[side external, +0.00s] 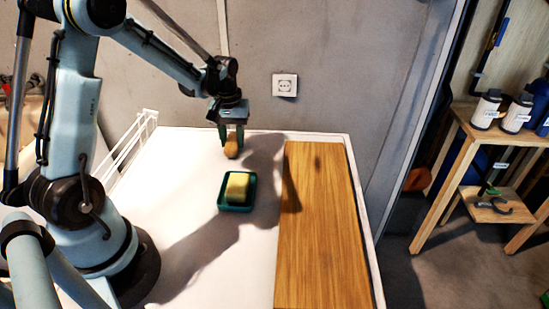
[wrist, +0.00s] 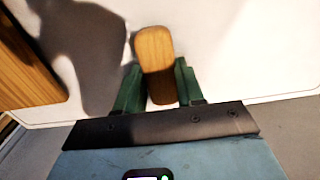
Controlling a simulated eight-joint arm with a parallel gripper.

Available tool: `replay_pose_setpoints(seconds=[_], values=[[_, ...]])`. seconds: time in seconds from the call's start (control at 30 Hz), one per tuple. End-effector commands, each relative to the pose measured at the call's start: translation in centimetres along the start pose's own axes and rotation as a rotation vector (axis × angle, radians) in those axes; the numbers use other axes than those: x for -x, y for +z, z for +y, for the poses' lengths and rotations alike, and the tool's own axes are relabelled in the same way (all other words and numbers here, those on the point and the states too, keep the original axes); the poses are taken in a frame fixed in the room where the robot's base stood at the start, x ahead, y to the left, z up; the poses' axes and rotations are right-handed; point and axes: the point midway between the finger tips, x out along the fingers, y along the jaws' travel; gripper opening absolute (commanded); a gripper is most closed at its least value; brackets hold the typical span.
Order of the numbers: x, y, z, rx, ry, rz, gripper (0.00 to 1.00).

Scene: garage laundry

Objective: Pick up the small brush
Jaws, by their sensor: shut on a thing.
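The small brush (wrist: 154,50) shows in the wrist view as a rounded wooden block between the two green fingers of my gripper (wrist: 155,84). The jaws are shut on it. Any bristles are hidden. In the side external view the brush (side external: 231,149) hangs just below my gripper (side external: 231,132), near the back edge of the white table. I cannot tell whether it touches the tabletop.
A dark green dish (side external: 236,207) with a yellow sponge (side external: 238,186) stands on the white table (side external: 190,240). A long wooden board (side external: 320,230) lies at the right. A white wire rack (side external: 127,148) stands at the left edge. The wall with a socket (side external: 285,85) is close behind.

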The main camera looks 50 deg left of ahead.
Motion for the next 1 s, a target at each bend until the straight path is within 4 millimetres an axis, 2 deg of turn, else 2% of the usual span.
replay_pose_setpoints(seconds=[0.37, 0.47, 0.63, 1.0], values=[[0.7, 0.0, 0.0, 0.0, 0.0, 0.0, 0.02], [1.7, 0.0, 0.0, 0.0, 0.0, 0.0, 0.02], [4.4, 0.0, 0.0, 0.0, 0.001, -0.001, 0.02], [9.0, 6.6, 5.1, -0.006, 0.0, -0.001, 0.02]])
